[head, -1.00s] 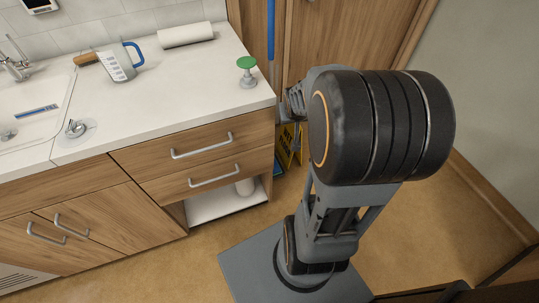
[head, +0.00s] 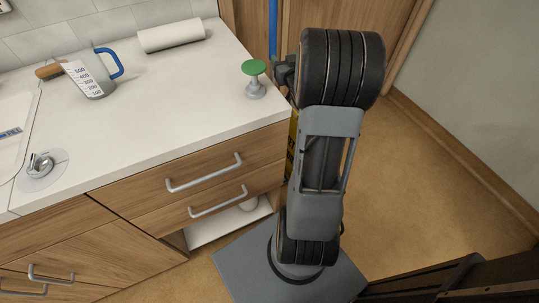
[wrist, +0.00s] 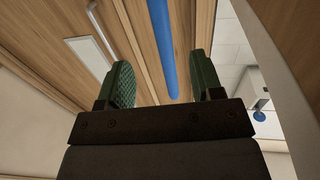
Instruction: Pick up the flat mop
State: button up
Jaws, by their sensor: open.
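The flat mop shows only as its blue handle (head: 273,30), upright against the wooden front behind the counter's right end. Its lower part is hidden behind my arm and the counter in the head view. In the wrist view the blue handle (wrist: 162,42) runs down from the top edge, between the two green-padded fingers in the picture. My gripper (wrist: 165,80) is open, with nothing clamped in it. Whether the handle is fully between the pads or still beyond them, I cannot tell. My arm hides most of the gripper in the head view.
The white counter (head: 150,140) ends just left of my arm. On it stand a green-topped stamp-like object (head: 254,78), a measuring jug (head: 92,75) and a white roll (head: 170,35). A yellow sign (head: 291,140) is partly hidden behind my arm.

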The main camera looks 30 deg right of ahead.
aim_at(274, 42)
jog(key=x, duration=1.2)
jog(key=shift+w+d+r, duration=0.1)
jog(key=shift+w+r, duration=0.1)
jog(key=shift+w, duration=0.15)
jog(key=c, duration=1)
